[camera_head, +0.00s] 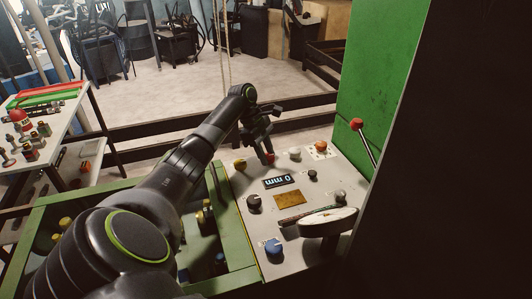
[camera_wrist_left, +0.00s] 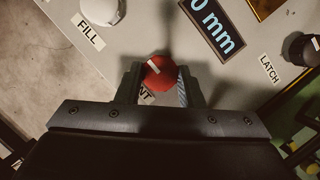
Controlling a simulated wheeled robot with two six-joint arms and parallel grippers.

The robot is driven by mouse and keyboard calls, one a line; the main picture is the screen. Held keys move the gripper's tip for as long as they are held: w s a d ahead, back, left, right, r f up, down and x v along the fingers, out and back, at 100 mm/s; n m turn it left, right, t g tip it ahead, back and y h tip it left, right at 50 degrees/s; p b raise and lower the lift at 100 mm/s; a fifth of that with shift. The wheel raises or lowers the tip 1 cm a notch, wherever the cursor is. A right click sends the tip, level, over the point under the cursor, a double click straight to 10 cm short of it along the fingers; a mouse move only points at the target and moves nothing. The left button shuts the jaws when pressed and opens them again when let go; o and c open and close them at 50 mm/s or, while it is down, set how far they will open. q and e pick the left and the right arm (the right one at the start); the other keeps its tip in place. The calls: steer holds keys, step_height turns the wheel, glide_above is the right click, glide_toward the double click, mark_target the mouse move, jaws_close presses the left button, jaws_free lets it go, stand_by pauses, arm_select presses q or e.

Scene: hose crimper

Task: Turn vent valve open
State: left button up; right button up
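The vent valve is a red knob (camera_head: 269,158) at the far edge of the grey control panel. It shows larger in the left wrist view (camera_wrist_left: 159,73), with a pale mark on its face and a label partly hidden, ending in "NT". My left gripper (camera_head: 266,146) reaches down to it from above. In the left wrist view its two fingers (camera_wrist_left: 160,84) stand on either side of the red knob, very close to it. I cannot tell whether they press on it. My right gripper is in neither view.
A white knob (camera_wrist_left: 102,10) labelled FILL and a black knob (camera_wrist_left: 305,49) labelled LATCH flank the red knob. A display (camera_head: 277,181) reads 0 mm. A red-tipped lever (camera_head: 357,125) stands by the green wall (camera_head: 378,75). A blue knob (camera_head: 273,247) is nearer.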

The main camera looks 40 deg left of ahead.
arm_select(q)
steer(key=shift+c, duration=1.4)
